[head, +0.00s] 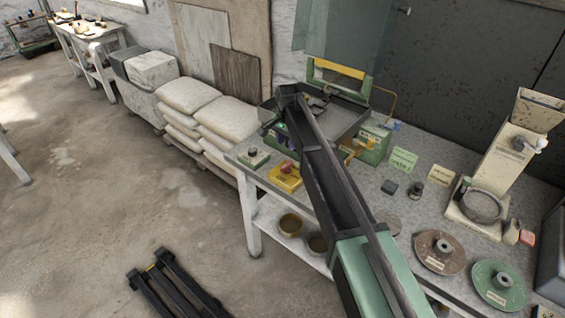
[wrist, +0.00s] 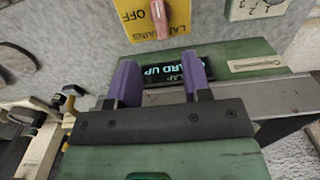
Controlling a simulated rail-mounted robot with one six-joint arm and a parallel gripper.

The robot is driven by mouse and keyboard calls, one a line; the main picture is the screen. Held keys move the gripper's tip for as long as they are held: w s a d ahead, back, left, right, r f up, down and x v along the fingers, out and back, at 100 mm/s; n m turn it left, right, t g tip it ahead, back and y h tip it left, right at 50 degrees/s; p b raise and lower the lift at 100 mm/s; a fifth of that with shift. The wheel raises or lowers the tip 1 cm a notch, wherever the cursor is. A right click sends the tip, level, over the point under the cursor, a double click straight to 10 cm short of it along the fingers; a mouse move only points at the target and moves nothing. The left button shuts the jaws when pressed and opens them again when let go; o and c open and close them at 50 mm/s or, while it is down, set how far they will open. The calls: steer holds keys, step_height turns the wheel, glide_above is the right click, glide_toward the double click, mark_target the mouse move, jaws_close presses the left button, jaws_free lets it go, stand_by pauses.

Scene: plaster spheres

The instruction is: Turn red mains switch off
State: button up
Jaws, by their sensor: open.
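The red mains switch is a pinkish-red lever (wrist: 159,22) on a yellow plate (wrist: 182,14) at the top of the wrist view. The plate reads OFF, with LAP MAINS partly visible. In the head view it is a yellow box (head: 284,182) with a red top near the bench's front edge. My gripper (wrist: 161,82) is open, its two purple fingers apart with nothing between them. The lever lies beyond the fingertips in the wrist view, apart from them. My gripper's fingers cannot be made out in the head view.
A lit display (wrist: 190,72) reading GUARD UP lies beyond my fingers on a green housing. A green box with a knob (head: 254,158) stands left of the yellow box. The lap machine's tray (head: 345,118) is behind. Round plates (head: 439,252) lie at the bench's right.

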mark_target(287, 164)
step_height(287, 164, down, 11)
steer(key=b, duration=1)
steer(key=shift+r, duration=0.2)
steer(key=shift+c, duration=0.2)
jaws_close()
